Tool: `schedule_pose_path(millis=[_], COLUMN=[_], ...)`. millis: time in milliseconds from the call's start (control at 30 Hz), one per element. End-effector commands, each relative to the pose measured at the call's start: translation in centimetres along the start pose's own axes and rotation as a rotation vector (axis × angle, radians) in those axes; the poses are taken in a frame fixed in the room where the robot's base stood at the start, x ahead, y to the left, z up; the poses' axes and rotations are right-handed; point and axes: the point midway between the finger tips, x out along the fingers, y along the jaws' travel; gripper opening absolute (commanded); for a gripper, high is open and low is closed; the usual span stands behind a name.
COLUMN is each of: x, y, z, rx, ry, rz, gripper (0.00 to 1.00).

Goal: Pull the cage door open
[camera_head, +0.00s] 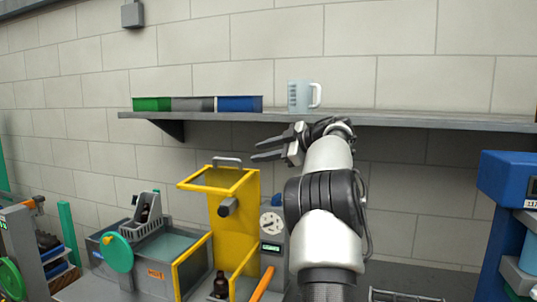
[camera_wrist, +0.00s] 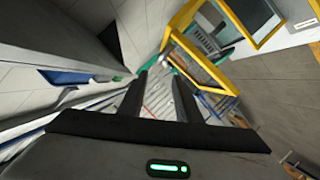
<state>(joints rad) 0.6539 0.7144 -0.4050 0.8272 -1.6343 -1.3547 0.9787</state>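The yellow-framed cage (camera_head: 246,207) stands on the machine at lower centre in the head view. A yellow frame panel (camera_head: 217,187) with a grey bar handle (camera_head: 228,161) is at its top, sticking out towards the left. I cannot tell for sure whether this panel is the door. Yellow framing also shows at upper right in the wrist view (camera_wrist: 202,68). My gripper (camera_head: 259,149) is open and empty, its fingers pointing left. In the head view it appears above and right of the handle, apart from it. In the wrist view nothing is between the fingers (camera_wrist: 159,92).
A wall shelf (camera_head: 400,120) runs just above my gripper, holding green (camera_head: 152,104), grey (camera_head: 193,104) and blue bins (camera_head: 240,104) and a jug (camera_head: 300,97). A blue unit (camera_head: 510,180) is at right.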

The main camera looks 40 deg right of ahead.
Motion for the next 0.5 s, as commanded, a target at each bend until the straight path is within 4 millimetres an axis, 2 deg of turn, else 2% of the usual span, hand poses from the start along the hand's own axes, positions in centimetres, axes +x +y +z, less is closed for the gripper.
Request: schedule_pose_path(millis=[100, 200, 500], x=[-1.5, -2.0, -2.2], y=[0.0, 0.0, 0.0], z=[0.0, 0.0, 0.0], rx=[0.000, -0.001, -0.001], ry=[-0.001, 0.001, 0.001], rz=[0.002, 0.000, 0.000], gripper=[0.31, 0.31, 0.31])
